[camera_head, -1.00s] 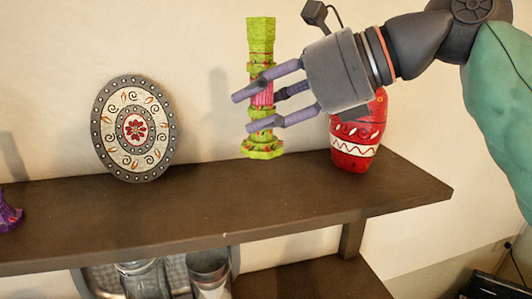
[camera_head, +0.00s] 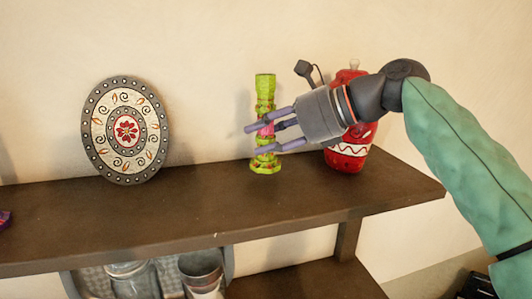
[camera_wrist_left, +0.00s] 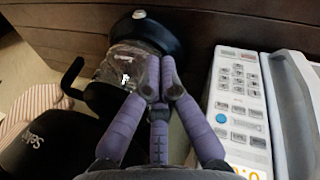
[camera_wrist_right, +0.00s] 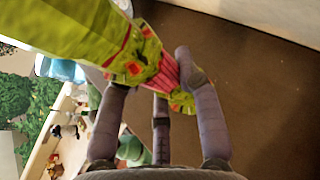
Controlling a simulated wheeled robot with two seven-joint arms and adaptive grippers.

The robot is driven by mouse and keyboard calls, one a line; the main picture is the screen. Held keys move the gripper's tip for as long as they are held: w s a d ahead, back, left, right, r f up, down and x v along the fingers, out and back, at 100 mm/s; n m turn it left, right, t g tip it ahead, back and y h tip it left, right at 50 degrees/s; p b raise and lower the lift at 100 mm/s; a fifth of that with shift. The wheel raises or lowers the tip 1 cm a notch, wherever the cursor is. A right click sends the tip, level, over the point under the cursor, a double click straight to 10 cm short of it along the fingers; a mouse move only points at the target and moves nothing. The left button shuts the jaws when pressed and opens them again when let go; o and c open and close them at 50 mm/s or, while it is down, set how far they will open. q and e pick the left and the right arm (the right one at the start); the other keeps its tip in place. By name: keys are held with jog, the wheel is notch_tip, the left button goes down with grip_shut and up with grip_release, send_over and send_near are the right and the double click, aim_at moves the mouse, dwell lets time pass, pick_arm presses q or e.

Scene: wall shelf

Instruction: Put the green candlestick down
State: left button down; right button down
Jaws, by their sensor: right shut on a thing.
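The green candlestick (camera_head: 265,88), with a pink middle, stands upright at the shelf (camera_head: 200,214), toward its back. Its base (camera_head: 266,167) appears at the shelf top; I cannot tell for sure whether it touches. My right gripper (camera_head: 258,139) comes in from the right and is shut around the pink middle. In the right wrist view the candlestick (camera_wrist_right: 85,35) runs between the fingers (camera_wrist_right: 155,78), with the brown shelf top beyond. My left gripper (camera_wrist_left: 160,72) shows only in the left wrist view, its fingertips together with nothing visible between them.
A red patterned jar (camera_head: 345,157) stands just right of the candlestick, partly behind my right gripper. A round decorated plate (camera_head: 125,130) leans at the left. The shelf between plate and candlestick is clear. A coffee maker (camera_wrist_left: 140,45) and a white keypad appliance (camera_wrist_left: 240,100) are near my left gripper.

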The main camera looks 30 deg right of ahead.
jog(key=shift+d+f, duration=0.1)
jog(key=shift+f, duration=1.55)
jog(key=shift+w, duration=0.1)
jog(key=shift+f, duration=0.15)
jog(key=c, duration=0.9)
grip_release()
jog(key=shift+o, duration=0.2)
